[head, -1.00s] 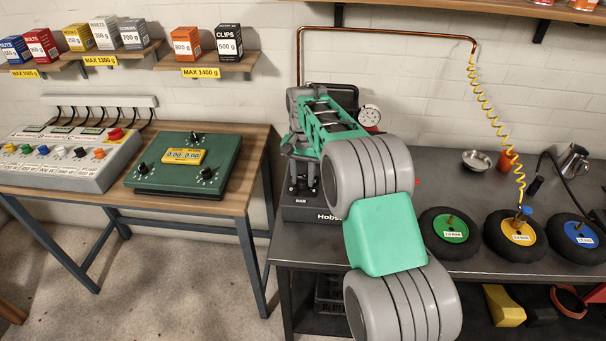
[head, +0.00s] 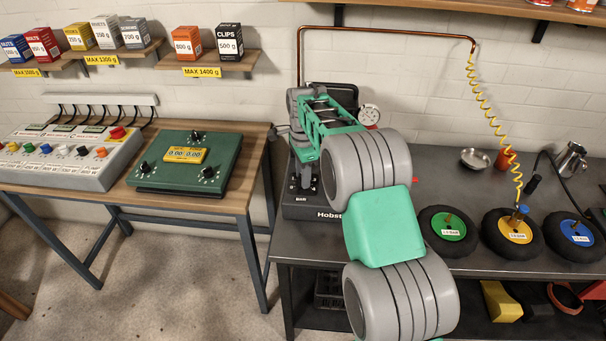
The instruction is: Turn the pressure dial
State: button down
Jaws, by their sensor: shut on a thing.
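A dark base unit lettered "Hobs…" (head: 308,212) stands at the left end of the dark workbench. My gripper (head: 303,183) points down at its top panel, below my green wrist link. The fingers are small and dark in this view. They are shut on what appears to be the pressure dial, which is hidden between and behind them. A round white gauge (head: 369,115) stands just behind my arm, its reading too small to make out. My arm covers the right part of the unit.
Green, yellow and blue-centred wheels (head: 514,232) lie on the dark workbench (head: 425,165) to the right. A coiled yellow hose (head: 490,100) hangs down to the middle one. A green control box (head: 186,162) sits on the wooden table at left.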

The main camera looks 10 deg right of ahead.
jog(key=m, duration=0.6)
jog(key=shift+r+m, duration=0.1)
jog(key=shift+m, duration=0.2)
jog(key=m, duration=0.6)
jog(key=shift+p, duration=0.35)
jog(key=c, duration=1)
grip_release()
jog(key=shift+c, duration=0.2)
notch_tip(320, 180, up, 8)
jog(key=shift+f+b, duration=0.25)
jog(key=shift+b, duration=0.2)
jog(key=shift+r, duration=0.1)
